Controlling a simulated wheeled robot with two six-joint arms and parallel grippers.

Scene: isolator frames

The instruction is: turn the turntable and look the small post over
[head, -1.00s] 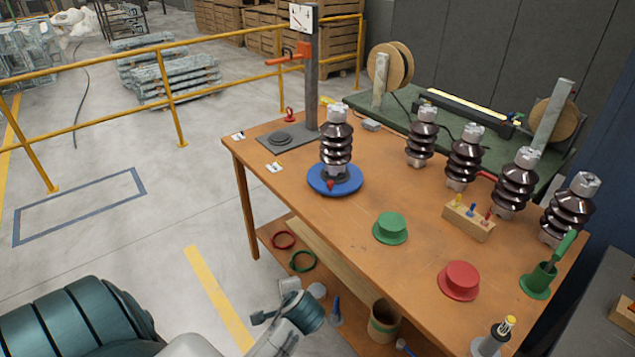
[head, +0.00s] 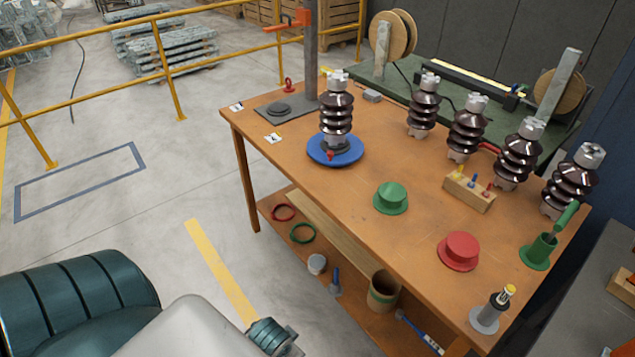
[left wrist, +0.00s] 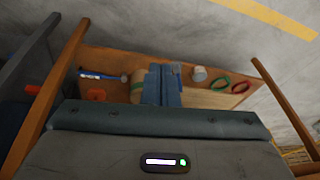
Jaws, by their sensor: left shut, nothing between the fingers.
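The blue turntable (head: 316,155) lies near the far left part of the brown workbench (head: 330,205). A dark brown ribbed post (head: 336,118) with a grey metal cap stands upright on it, and a small red piece shows at its foot. Several similar posts stand along the right side, one of them here (head: 424,105). My left gripper (left wrist: 162,85) shows in the left wrist view with its blue-grey fingers together and empty, over the lower shelf (left wrist: 205,98). In the head view only part of my left arm shows at the bottom. My right gripper is out of view.
A grey stand with a tall column (head: 311,60) rises behind the turntable. A green flanged piece (head: 390,196), a red one (head: 459,250) and a wooden peg block (head: 470,193) sit nearer. A yellow rail (head: 170,95) runs behind.

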